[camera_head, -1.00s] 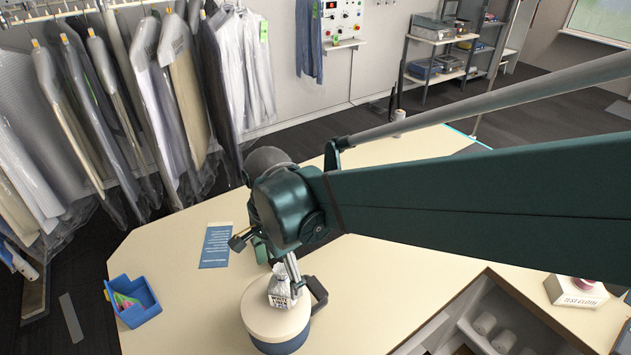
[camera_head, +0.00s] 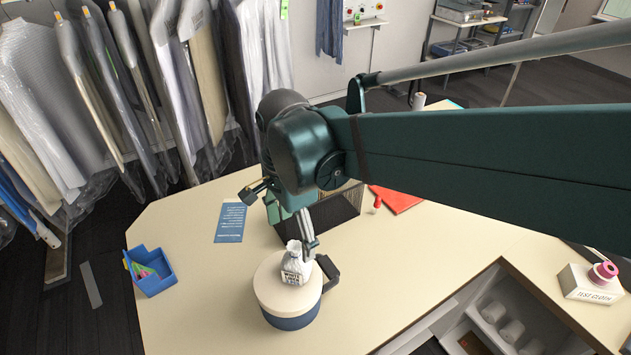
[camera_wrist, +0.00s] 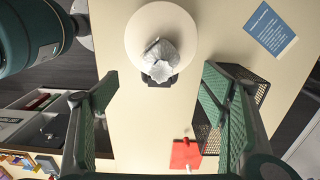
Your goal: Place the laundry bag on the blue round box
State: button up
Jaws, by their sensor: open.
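The white laundry bag (camera_head: 296,264), with dark lettering on its front, stands upright on the cream lid of the blue round box (camera_head: 287,318). In the wrist view the grey-white bag (camera_wrist: 161,54) sits near the lower edge of the round lid (camera_wrist: 142,24). A small dark piece shows beside the bag there; I cannot tell what it is. My gripper (camera_head: 289,229) is open above the box, with a finger in front of part of the view beside the bag. In the wrist view its fingers (camera_wrist: 158,84) are wide apart, with nothing between their pads.
A dark mesh basket (camera_head: 345,208) stands behind my gripper. A red folder (camera_head: 398,199) lies right of it, a blue card (camera_head: 230,222) left. A blue bin (camera_head: 152,282) sits at the table's left edge. A test cloth box (camera_head: 590,287) stands at right. Open table lies around the round box.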

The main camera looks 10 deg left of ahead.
jog(key=shift+d, duration=0.15)
dwell(0.4)
jog(key=w+d+r+n+t+y, duration=0.1)
jog(key=w+d+n, duration=0.1)
jog(key=d, duration=0.7)
jog(key=w+d+r+n+t, duration=0.2)
jog(key=d, duration=0.7)
jog(key=s+d+n+t, duration=0.2)
jog(key=d, duration=0.8)
jog(key=s+d+n+t+h, duration=0.1)
jog(key=d+n+t, duration=0.1)
jog(key=d, duration=0.8)
jog(key=shift+s+d+f+n, duration=0.2)
jog(key=shift+s+d+n, duration=0.1)
jog(key=shift+s+d, duration=0.1)
